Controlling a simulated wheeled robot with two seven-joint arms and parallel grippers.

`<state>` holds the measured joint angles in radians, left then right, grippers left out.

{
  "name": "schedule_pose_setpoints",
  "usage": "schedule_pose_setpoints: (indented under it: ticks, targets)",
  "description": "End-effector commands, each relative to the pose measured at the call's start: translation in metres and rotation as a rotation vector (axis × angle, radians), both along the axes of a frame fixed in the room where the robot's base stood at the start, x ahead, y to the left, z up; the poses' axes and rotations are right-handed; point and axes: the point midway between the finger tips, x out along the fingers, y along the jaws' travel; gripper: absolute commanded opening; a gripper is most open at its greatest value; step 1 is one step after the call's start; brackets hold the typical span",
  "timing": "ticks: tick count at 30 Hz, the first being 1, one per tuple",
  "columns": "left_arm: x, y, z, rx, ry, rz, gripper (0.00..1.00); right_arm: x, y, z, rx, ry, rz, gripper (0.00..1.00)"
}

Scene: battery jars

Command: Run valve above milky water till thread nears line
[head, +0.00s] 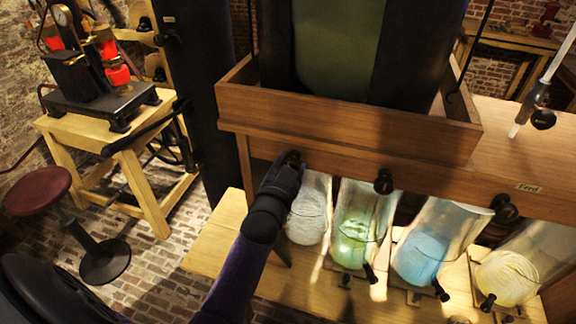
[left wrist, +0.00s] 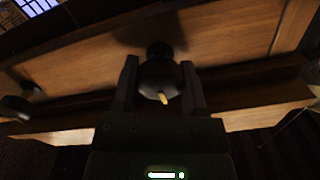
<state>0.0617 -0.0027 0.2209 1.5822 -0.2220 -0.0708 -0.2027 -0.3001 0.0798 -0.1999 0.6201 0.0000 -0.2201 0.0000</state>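A jar of pale, cloudy whitish water (head: 306,222) stands at the left end of the row under the wooden shelf. A dark round valve knob (head: 293,157) sits on the shelf front above it. My left gripper (head: 288,166) is at this knob. In the left wrist view, the gripper's fingers (left wrist: 160,85) lie on both sides of the dark valve knob (left wrist: 158,72) and appear closed on it. A small yellow pointer shows on the knob. I cannot clearly make out a thread or a line on the jar. My right gripper is out of view.
Green (head: 353,238), blue (head: 423,257) and yellowish (head: 507,278) jars stand to the right, with more knobs (head: 383,182) above. A wooden trough (head: 350,120) holds a large dark vessel. A stool (head: 38,190) and machine table (head: 85,136) stand left.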

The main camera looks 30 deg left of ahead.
Motion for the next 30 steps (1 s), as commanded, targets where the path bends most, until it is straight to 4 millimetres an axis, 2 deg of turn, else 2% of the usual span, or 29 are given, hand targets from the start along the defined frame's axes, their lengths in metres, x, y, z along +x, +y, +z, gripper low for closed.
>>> schedule_pose_setpoints:
  ticks: [1, 6, 13, 18, 22, 30]
  targets:
    - [0.0, 0.0, 0.0, -0.001, 0.0, 0.0, 0.66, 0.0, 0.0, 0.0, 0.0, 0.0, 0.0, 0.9]
    - [0.0, 0.0, 0.0, -0.003, -0.001, 0.0, 1.0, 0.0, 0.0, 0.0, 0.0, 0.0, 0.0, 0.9]
    - [-0.002, -0.001, 0.0, -0.005, 0.0, 0.0, 1.0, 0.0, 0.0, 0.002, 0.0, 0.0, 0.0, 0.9]
    - [-0.027, -0.007, 0.004, -0.007, 0.001, 0.0, 1.0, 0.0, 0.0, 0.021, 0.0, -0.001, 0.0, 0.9]
    - [-0.044, -0.011, 0.003, -0.007, 0.001, 0.0, 1.0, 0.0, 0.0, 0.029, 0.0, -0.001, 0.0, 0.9]
    - [-0.049, -0.012, 0.0, -0.007, -0.002, 0.0, 1.0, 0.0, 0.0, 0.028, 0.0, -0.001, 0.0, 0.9]
